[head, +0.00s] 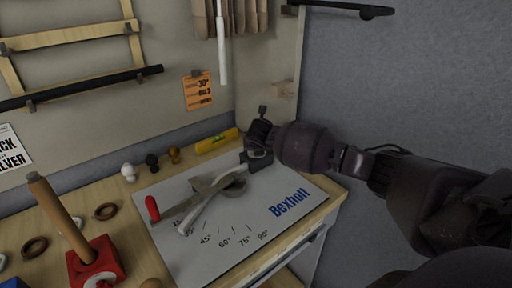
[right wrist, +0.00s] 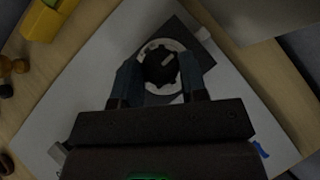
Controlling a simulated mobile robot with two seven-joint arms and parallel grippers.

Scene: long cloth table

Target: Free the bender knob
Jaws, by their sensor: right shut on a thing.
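The bender stands on a white plate (head: 250,238) lettered "Bexholt" with angle marks. Its grey arms (head: 215,192) lie across the plate, and a red grip (head: 152,208) is at the left. A dark block (head: 262,163) sits at the plate's back corner. My right gripper (head: 257,148) is over this block. In the right wrist view the round black knob (right wrist: 160,66), with a pale ring around it, is between the two fingers, which are shut on it. In the head view the gripper mostly hides the knob. My left gripper is not in view.
A yellow level (head: 216,141) lies behind the plate. Small knobs (head: 152,161), wooden rings (head: 106,211) and a red block with a wooden handle (head: 95,262) are at the left. A wall (head: 400,80) is close behind my right arm.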

